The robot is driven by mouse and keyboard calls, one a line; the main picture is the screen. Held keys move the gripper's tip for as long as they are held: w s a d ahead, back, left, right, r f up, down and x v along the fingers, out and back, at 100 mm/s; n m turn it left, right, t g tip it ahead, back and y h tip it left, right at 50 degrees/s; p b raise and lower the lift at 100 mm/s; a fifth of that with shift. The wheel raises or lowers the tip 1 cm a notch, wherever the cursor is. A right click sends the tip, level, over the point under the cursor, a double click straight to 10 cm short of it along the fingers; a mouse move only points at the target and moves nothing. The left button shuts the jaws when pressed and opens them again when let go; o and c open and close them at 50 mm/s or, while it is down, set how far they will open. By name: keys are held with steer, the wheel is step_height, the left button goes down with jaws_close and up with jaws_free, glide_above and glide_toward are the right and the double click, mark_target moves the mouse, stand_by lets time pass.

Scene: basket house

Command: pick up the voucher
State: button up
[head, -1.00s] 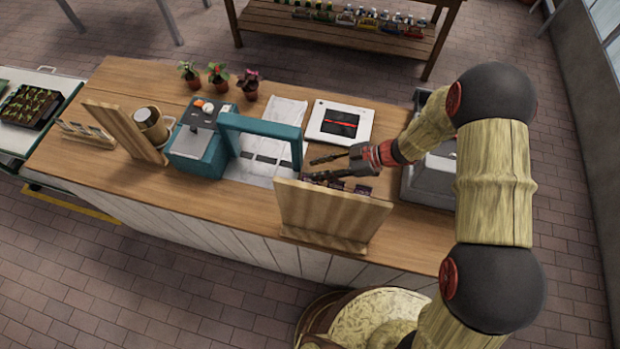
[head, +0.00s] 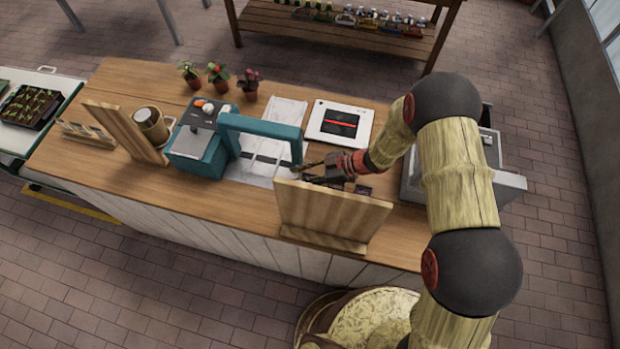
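I cannot tell for sure which item is the voucher. White sheets with dark strips (head: 247,172) lie on the counter under the teal arch of a machine (head: 259,127). A black card-like piece with a red stripe (head: 341,122) lies on a white flat panel (head: 318,131). My gripper (head: 305,172) is low over the counter, behind the upright wooden board and just right of the arch's right leg. Its fingers look apart, with nothing visible between them. The board's top edge hides part of the space below them.
The wooden board (head: 330,215) stands at the counter's front edge. Dark small packets (head: 362,190) sit behind it. A grey drawer unit (head: 425,178) is at the right. Potted plants (head: 218,76) stand at the back.

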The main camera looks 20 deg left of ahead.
steer(key=shift+c, duration=0.8)
jaws_close()
step_height(320, 180, up, 10)
stand_by(0.4)
